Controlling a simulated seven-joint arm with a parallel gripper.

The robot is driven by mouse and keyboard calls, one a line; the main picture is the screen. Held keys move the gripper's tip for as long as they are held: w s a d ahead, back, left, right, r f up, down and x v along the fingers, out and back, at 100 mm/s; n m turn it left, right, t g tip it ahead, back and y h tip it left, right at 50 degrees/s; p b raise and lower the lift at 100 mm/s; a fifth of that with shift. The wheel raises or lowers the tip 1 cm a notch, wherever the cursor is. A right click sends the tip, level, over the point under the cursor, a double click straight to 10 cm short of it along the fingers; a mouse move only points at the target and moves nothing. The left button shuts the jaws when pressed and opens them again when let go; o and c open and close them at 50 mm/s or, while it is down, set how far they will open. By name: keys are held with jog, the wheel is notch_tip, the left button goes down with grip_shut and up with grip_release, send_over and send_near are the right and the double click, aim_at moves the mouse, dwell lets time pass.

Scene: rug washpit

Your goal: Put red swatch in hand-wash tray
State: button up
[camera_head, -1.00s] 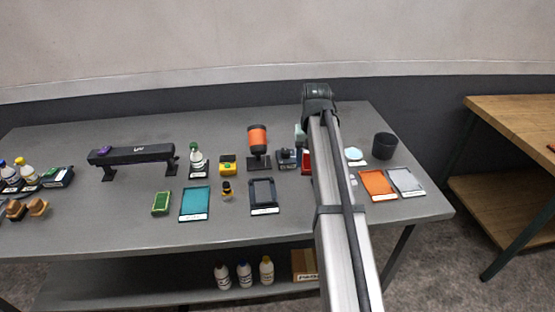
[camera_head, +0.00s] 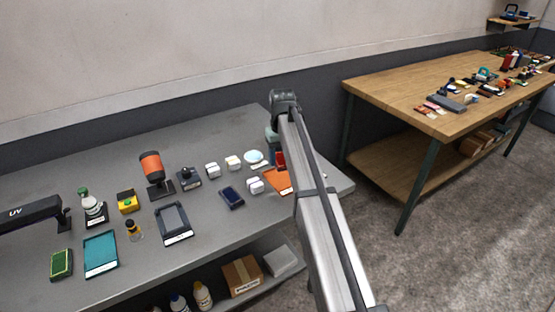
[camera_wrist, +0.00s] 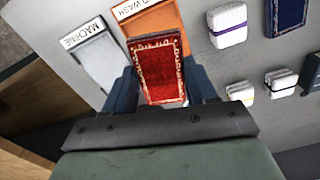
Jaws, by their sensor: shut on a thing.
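The red swatch (camera_wrist: 160,68), with a pale patterned border, is between the fingers of my gripper (camera_wrist: 165,88) in the wrist view. A small red part of the swatch (camera_head: 281,158) shows beside my arm in the head view. My gripper is shut on it. The orange hand-wash tray (camera_head: 277,182) lies on the grey table, partly hidden by my arm. In the wrist view the hand-wash tray (camera_wrist: 150,20) is just beyond and partly behind the swatch, its label partly covered. I cannot tell the height of the swatch above it.
A pale tray labelled MACHINE (camera_wrist: 92,50) lies left of the hand-wash tray. White wrapped blocks (camera_wrist: 227,25) and a dark blue piece (camera_head: 231,197) lie nearby. A teal tray (camera_head: 101,252) and a dark tray (camera_head: 173,224) are farther left. A wooden table (camera_head: 400,90) stands at the right.

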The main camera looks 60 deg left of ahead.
aim_at(281, 179)
jog(key=shift+f+n, duration=0.1)
jog(key=shift+n, duration=0.2)
jog(key=shift+f, duration=0.1)
jog(key=shift+f, duration=2.65)
jog(key=shift+f, duration=0.5)
jog(key=o, duration=1.2)
jog(key=shift+o, duration=0.5)
jog(key=shift+o, duration=0.8)
